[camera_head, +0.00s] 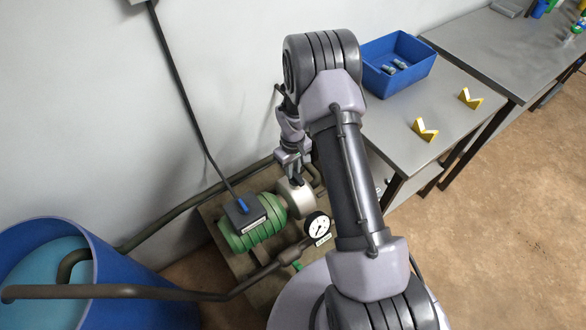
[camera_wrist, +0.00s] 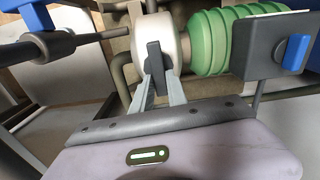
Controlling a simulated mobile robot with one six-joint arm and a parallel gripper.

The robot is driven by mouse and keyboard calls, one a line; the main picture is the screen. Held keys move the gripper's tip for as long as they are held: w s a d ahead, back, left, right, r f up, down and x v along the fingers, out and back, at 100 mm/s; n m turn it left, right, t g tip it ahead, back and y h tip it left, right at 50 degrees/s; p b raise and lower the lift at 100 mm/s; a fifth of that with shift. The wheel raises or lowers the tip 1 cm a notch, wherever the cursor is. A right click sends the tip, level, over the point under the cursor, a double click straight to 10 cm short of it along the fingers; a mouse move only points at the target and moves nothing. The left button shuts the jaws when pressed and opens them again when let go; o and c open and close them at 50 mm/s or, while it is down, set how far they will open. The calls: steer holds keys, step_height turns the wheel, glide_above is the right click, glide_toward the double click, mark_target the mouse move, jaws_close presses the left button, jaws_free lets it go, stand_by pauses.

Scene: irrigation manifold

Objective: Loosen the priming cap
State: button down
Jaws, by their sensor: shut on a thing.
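The priming cap (camera_wrist: 154,60) shows in the wrist view as a dark grey bar-like grip against the pale round pump housing (camera_wrist: 160,37). My gripper (camera_wrist: 157,82) is shut on the cap, with one grey finger on each side of it. In the head view my gripper (camera_head: 294,172) points down at the top of the pale pump housing (camera_head: 296,199). There the cap is mostly hidden by the gripper. The green ribbed motor (camera_head: 258,224) is joined to the housing, and it also shows in the wrist view (camera_wrist: 208,42).
A dark box with a blue switch (camera_head: 243,205) sits on the motor. A pressure gauge (camera_head: 317,227) and pipes stand close by. A blue tank (camera_head: 95,262) is at the lower left. A bench (camera_head: 440,88) with a blue bin (camera_head: 398,62) and yellow V-blocks (camera_head: 424,131) is at right.

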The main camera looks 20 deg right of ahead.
steer(key=c, duration=1.3)
jaws_free()
steer(key=shift+a, duration=0.1)
steer(key=shift+c, duration=0.2)
steer(key=shift+r, duration=0.1)
step_height(320, 180, up, 17)
steer(key=p, duration=0.5)
steer(key=shift+r+p, duration=0.15)
steer(key=shift+p, duration=0.15)
